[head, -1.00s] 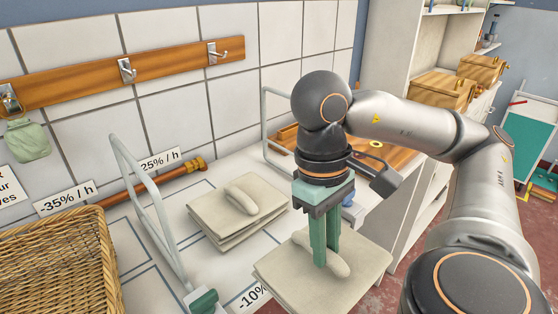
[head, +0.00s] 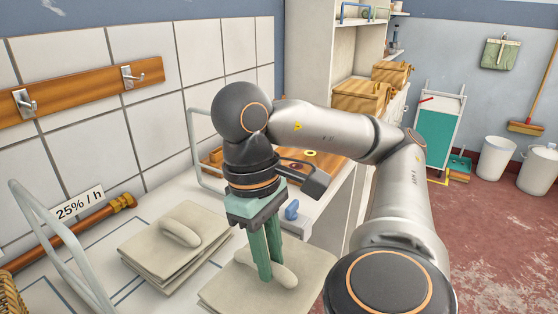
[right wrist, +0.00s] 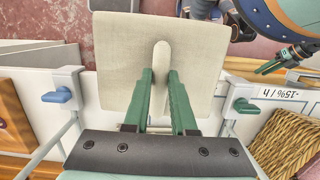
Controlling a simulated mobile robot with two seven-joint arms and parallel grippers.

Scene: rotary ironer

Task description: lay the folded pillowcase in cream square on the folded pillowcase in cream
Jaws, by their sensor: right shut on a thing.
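A cream folded pillowcase (head: 312,262) with a rounded ridge on top is at the lower middle of the head view. My right gripper (head: 271,270) points down and is shut on that ridge. The right wrist view shows the held pillowcase (right wrist: 120,55) as a flat square, its ridge between the green fingers (right wrist: 161,76). Another cream folded pillowcase (head: 148,252), layered and also ridged, lies on the white top to its left, apart from it. What is under the held one is hidden. My left gripper (right wrist: 272,64) shows small at the right wrist view's upper right; its opening is unclear.
Pale tubular rails (head: 48,235) stand left of and behind the pillowcases. A blue clamp knob (head: 291,210) sits just behind the right gripper. A wooden board (head: 325,165) lies farther back. A wicker basket (right wrist: 288,140) shows in the right wrist view.

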